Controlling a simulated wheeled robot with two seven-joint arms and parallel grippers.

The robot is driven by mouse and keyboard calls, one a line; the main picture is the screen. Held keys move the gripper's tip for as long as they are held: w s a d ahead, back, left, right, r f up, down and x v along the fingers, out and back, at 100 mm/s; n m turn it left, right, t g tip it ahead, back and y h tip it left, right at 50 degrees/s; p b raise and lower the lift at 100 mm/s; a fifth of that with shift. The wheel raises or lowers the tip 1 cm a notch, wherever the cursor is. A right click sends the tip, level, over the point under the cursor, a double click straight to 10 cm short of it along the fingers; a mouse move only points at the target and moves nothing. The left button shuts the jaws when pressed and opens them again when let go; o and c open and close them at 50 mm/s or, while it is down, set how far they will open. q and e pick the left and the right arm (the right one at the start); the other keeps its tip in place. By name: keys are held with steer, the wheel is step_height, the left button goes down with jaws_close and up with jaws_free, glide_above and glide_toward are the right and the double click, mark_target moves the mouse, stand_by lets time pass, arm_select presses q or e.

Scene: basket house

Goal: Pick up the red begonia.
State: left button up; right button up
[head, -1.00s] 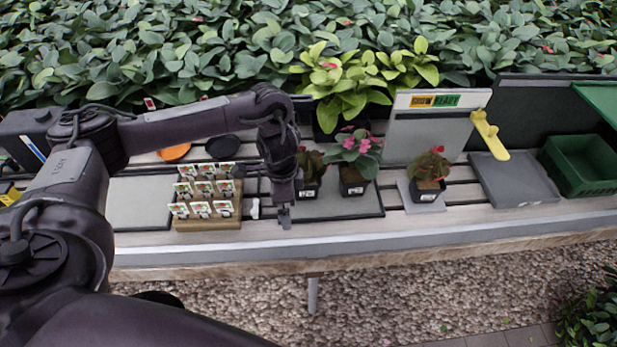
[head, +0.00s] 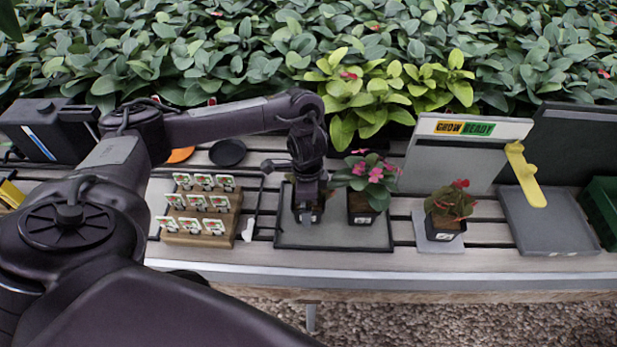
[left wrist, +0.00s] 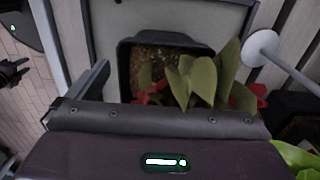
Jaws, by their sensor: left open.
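One plant with red flowers stands in a dark pot on the black-rimmed tray, under my left gripper (head: 307,212). In the left wrist view its pot (left wrist: 150,60), green leaves (left wrist: 192,82) and red blooms (left wrist: 152,94) show. My left gripper is open and low over this plant, with one finger beside the pot; the other finger is hidden by leaves. I cannot tell whether the fingers touch it. Another red-flowered plant (head: 450,208) stands upright in a black pot on a small grey pad to the right.
A pink-flowered plant (head: 368,180) stands close right of my left gripper on the same tray (head: 345,237). A wooden block (head: 200,238) with several small cards lies left. A sign board (head: 450,160), grey tray (head: 550,225) and green crate (head: 604,205) stand right. Large foliage fills the back.

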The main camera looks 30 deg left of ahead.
arm_select(q)
steer(key=f, duration=0.2)
steer(key=shift+w+f, duration=0.2)
steer(key=shift+f, duration=0.15)
steer(key=shift+r, duration=0.1)
steer(key=c, duration=1.2)
arm_select(e)
steer(key=shift+w+r, duration=0.15)
steer(key=shift+w, duration=0.65)
